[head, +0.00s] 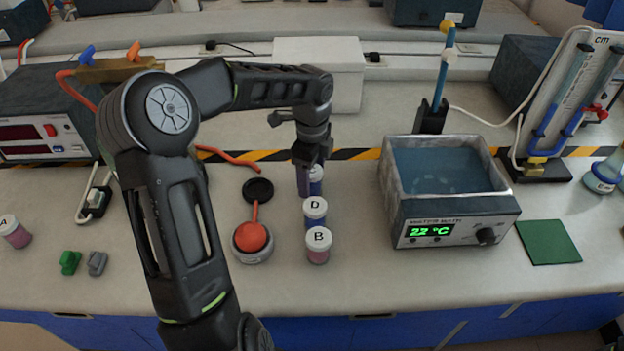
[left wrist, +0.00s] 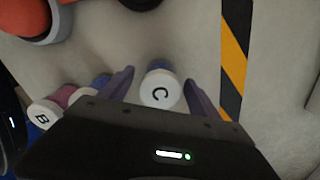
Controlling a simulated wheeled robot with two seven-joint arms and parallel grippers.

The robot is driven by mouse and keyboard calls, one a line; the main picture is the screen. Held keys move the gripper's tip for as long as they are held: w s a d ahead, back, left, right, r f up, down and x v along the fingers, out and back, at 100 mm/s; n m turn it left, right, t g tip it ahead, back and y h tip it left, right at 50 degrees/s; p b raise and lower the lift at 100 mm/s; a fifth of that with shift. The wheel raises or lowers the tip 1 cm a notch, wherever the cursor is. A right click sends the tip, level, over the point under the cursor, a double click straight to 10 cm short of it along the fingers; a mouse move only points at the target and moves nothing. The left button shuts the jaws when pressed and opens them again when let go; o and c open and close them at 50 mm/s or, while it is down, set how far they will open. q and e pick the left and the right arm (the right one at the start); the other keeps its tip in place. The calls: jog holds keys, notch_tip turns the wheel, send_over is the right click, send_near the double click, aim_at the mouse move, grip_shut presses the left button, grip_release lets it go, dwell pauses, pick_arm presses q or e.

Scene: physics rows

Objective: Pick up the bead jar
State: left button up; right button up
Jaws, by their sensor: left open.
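My left gripper (head: 304,172) points down over the back jar of a short row on the bench. That jar (head: 317,186) has a white lid and a blue body, partly hidden by the gripper. In the left wrist view its lid (left wrist: 160,90) reads C and lies between the open fingers of the gripper (left wrist: 159,78); I cannot tell whether they touch it. Jar D (head: 315,212) and pink jar B (head: 318,247) stand in front of it. Jar A (head: 14,232) stands at the far left. Which jar is the bead jar is not clear. My right gripper is not in view.
A water bath (head: 446,215) reading 22 °C stands to the right, with a green mat (head: 548,242) beyond. Bench is clear between jars and bath.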

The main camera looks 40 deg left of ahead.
pick_arm(q)
jog(key=shift+f, duration=0.35)
dwell(0.3)
jog(key=c, duration=1.5)
